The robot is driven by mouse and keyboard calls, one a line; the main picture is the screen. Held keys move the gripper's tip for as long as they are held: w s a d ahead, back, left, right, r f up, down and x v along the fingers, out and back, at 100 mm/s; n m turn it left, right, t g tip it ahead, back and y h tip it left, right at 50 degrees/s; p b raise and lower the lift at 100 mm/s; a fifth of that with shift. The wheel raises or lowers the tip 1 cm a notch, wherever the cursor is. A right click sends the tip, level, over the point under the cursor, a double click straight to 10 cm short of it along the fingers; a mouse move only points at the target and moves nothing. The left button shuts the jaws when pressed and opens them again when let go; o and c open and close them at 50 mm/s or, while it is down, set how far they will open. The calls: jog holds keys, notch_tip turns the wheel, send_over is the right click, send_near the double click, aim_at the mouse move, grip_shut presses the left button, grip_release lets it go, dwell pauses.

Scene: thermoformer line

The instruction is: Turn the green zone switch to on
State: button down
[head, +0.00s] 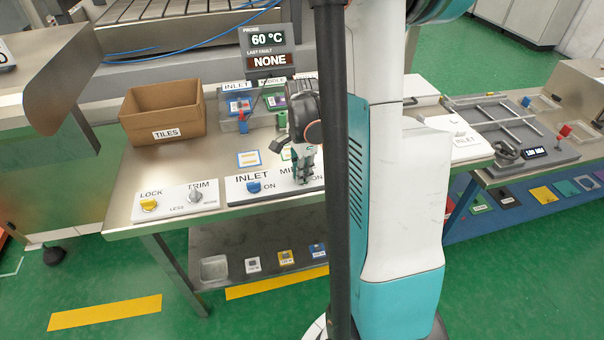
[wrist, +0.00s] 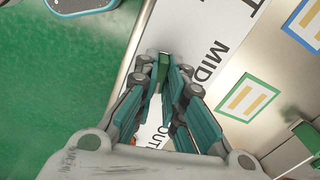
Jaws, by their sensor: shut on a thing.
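My gripper (head: 304,178) points down at the "MIDDLE" part of the white switch panel (head: 236,190). In the wrist view my gripper's fingers (wrist: 165,75) are closed around the green zone switch (wrist: 163,66). Only a small green part of it shows between the fingertips. In the head view the switch is hidden behind my gripper. Which way the green switch points cannot be told.
A yellow LOCK knob (head: 149,205) and a grey TRIM knob (head: 195,195) sit on a plate to the left. A cardboard TILES box (head: 163,128) and a "60 °C" display (head: 268,40) stand behind. Framed cards, one green-edged (wrist: 228,108), lie beside the panel.

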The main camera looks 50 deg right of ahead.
jog(key=shift+m, duration=0.7)
jog(key=c, duration=1.6)
grip_release()
jog(key=shift+r, duration=0.1)
notch_tip(320, 180, up, 12)
